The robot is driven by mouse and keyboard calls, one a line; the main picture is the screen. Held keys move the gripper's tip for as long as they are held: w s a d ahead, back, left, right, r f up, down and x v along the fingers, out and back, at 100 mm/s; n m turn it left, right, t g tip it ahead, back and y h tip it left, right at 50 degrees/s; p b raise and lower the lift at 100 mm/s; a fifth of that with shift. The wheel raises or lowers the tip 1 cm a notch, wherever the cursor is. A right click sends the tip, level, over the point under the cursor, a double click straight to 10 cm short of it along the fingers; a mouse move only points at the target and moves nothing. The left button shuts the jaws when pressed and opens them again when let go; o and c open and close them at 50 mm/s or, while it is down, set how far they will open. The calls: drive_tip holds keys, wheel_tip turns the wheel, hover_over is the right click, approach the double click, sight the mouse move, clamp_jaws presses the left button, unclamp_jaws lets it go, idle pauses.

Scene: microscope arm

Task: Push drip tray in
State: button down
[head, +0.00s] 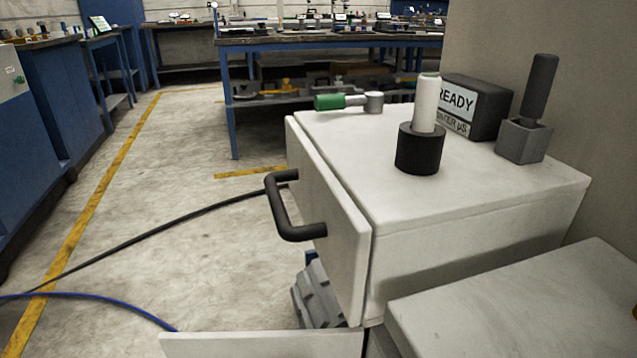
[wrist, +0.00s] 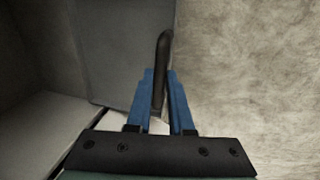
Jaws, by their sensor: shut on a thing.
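In the wrist view, my gripper (wrist: 160,73) is shut on a black curved handle (wrist: 164,42), with one blue finger on each side of it. The handle stands against a dark grey panel (wrist: 120,50). In the head view, a pale lower panel (head: 262,344) juts out to the left at the bottom edge; it may be the drip tray's front, but I cannot tell. No fingers show on the black upper handle (head: 287,215) of the white cabinet (head: 470,240). The gripper's hold is not visible in the head view.
A grey stepped object (head: 318,295) is partly hidden below. Cables cross the open floor (head: 190,180) at left.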

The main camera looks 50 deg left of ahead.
idle(0.3)
drive_tip(key=w+d, duration=0.1)
drive_tip(key=w, duration=0.2)
drive_tip(key=w+d, duration=0.2)
drive_tip(key=w, duration=0.2)
drive_tip(key=w+d+p, duration=0.1)
drive_tip(key=w, duration=0.3)
drive_tip(key=shift+d, duration=0.2)
drive_tip(key=c, duration=0.8)
unclamp_jaws()
drive_tip(key=shift+s, duration=0.1)
wheel_tip(320, 180, up, 13)
drive_tip(key=s+a+p, duration=0.1)
drive_tip(key=s+p, duration=0.1)
drive_tip(key=p, duration=0.7)
drive_tip(key=shift+s, duration=0.2)
drive_tip(key=shift+f, duration=0.15)
drive_tip(key=shift+c, duration=0.3)
